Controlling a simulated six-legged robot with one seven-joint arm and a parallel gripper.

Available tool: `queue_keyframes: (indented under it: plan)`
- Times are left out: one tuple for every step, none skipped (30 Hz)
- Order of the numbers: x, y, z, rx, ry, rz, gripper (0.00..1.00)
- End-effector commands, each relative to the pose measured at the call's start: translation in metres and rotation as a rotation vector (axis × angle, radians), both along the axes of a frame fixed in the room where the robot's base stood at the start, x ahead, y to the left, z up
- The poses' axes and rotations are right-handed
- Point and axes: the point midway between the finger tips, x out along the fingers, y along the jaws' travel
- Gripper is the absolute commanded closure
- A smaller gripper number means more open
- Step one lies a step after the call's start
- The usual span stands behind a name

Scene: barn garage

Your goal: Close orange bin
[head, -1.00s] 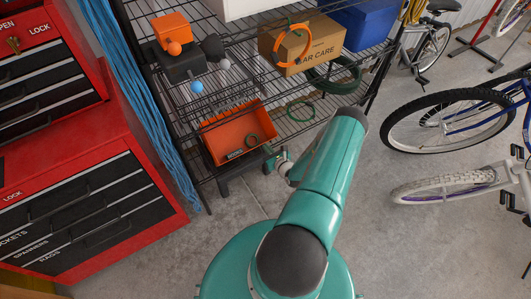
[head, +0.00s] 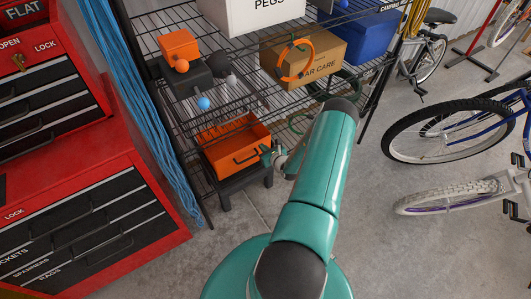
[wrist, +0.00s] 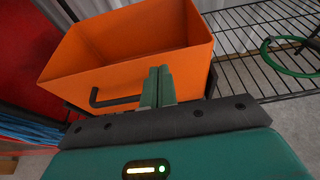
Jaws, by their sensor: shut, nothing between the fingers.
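The orange bin (head: 222,157) sits low in the wire rack on a dark stand, its top open and a black handle on its front. It also shows large in the wrist view (wrist: 185,58), where its interior looks empty and the handle (wrist: 95,98) is left of my fingers. My gripper (wrist: 160,72) is shut and empty, with its green fingers together in front of the right part of the bin's front wall. Whether they touch it I cannot tell. In the head view my gripper (head: 265,153) is at the bin's right front, partly hidden by my arm.
A red tool chest (head: 85,190) and hanging blue cords (head: 140,110) stand to the left. The wire rack holds a car care box (head: 318,60) and a small orange box (head: 179,44). Bicycles (head: 455,125) are at the right. Grey floor (head: 390,250) is clear between.

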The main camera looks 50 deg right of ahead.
Motion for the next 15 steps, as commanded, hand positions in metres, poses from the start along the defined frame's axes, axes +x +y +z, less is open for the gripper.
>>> queue_keyframes:
  plan:
    - [0.004, 0.000, 0.002, -0.002, -0.001, 0.002, 1.00]
    - [0.006, -0.001, 0.002, -0.001, 0.000, 0.002, 1.00]
    - [0.009, -0.002, 0.003, -0.002, -0.001, 0.002, 1.00]
    - [0.011, -0.002, 0.004, -0.003, 0.000, 0.002, 1.00]
    - [0.012, -0.003, 0.004, -0.003, 0.000, 0.002, 1.00]
    - [0.015, -0.003, 0.005, -0.003, 0.000, 0.002, 1.00]
    - [0.016, -0.003, 0.005, -0.003, 0.000, 0.002, 1.00]
    - [0.018, -0.003, 0.005, -0.003, 0.000, 0.002, 1.00]
    - [0.019, -0.004, 0.006, -0.002, -0.001, 0.002, 1.00]
    - [0.021, -0.004, 0.006, -0.002, -0.001, 0.002, 1.00]
    - [0.022, -0.004, 0.006, -0.002, -0.001, 0.002, 1.00]
    - [0.023, -0.005, 0.006, -0.001, -0.001, 0.001, 1.00]
    - [0.024, -0.005, 0.007, -0.001, -0.001, 0.001, 1.00]
    - [0.025, -0.005, 0.007, -0.001, -0.001, 0.000, 1.00]
    - [0.026, -0.006, 0.007, -0.001, -0.001, 0.000, 1.00]
